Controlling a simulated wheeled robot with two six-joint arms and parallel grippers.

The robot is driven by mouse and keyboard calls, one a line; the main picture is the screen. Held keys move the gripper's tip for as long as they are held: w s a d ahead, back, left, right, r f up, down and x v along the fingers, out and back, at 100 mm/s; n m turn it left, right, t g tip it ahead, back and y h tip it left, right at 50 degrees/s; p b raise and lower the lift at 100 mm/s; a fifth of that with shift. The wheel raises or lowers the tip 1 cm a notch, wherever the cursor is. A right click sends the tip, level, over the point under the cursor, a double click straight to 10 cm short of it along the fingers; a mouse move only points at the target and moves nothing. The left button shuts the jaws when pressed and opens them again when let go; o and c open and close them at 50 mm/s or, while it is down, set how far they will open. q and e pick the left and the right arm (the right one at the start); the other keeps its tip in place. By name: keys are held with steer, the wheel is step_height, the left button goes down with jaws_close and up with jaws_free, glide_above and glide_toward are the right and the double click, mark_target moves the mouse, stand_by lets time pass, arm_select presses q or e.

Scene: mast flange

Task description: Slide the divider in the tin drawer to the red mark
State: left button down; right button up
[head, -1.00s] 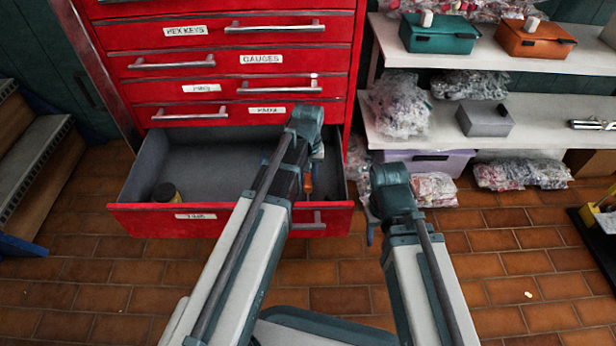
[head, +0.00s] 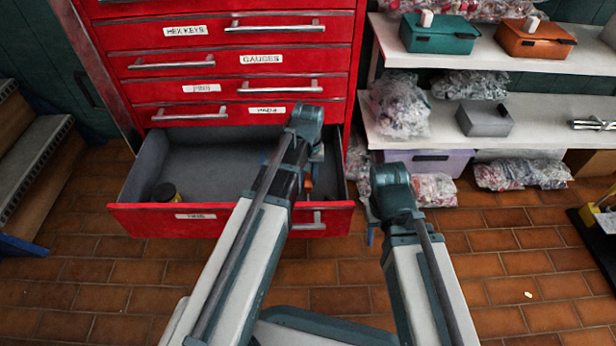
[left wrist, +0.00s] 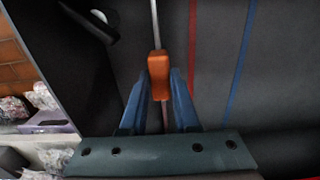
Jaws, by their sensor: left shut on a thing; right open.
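The tin drawer (head: 190,217) is pulled open at the bottom of the red cabinet. My left gripper (left wrist: 158,88) is shut on the orange tab (left wrist: 158,66) of the divider (left wrist: 155,22), a thin pale plate seen nearly edge-on in the left wrist view. The red mark (left wrist: 192,50) is a line on the grey drawer floor, a short gap to the right of the divider. In the head view my left arm hides most of the divider and the marks. My right gripper (head: 371,234) is open, outside the drawer at its right, mostly hidden by its arm.
A blue line (left wrist: 240,72) runs on the drawer floor farther right than the red one. A dark yellow-banded can (head: 165,192) stands at the drawer's left front. A shelf with boxes and bags (head: 540,110) is at the right.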

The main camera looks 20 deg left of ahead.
arm_select(q)
steer(key=s+a, duration=0.1)
steer(key=a, duration=0.4)
steer(key=shift+s+a, duration=0.35)
steer(key=shift+a, duration=0.05)
steer(key=c, duration=0.6)
jaws_free()
steer(key=shift+c, duration=0.2)
step_height(320, 180, up, 14)
steer(key=p, duration=1.3)
steer(key=shift+p, duration=0.4)
